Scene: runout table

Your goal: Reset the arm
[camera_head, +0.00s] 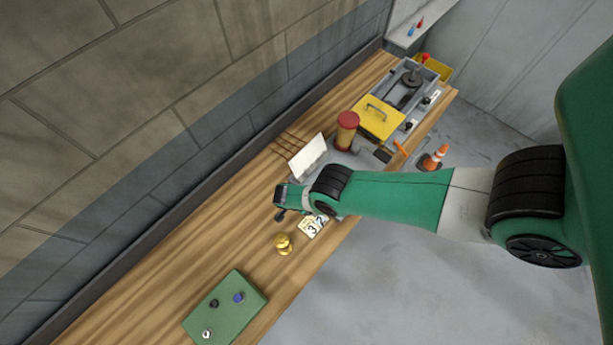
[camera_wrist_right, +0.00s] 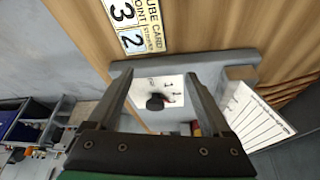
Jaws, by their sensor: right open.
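My right gripper (camera_head: 281,203) reaches in from the right over the wooden table in the head view. In the right wrist view, its two dark fingers (camera_wrist_right: 158,82) are spread apart with nothing held between them. In the head view the arm hides this panel. My left gripper is not in view.
Near the gripper are a number card (camera_head: 313,226), a yellow figure (camera_head: 283,243) and a white board (camera_head: 307,157). A green panel with knobs (camera_head: 225,308) lies nearer. A red-capped canister (camera_head: 346,130) and a yellow-lidded box (camera_head: 378,119) stand farther back. A wall runs along the left.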

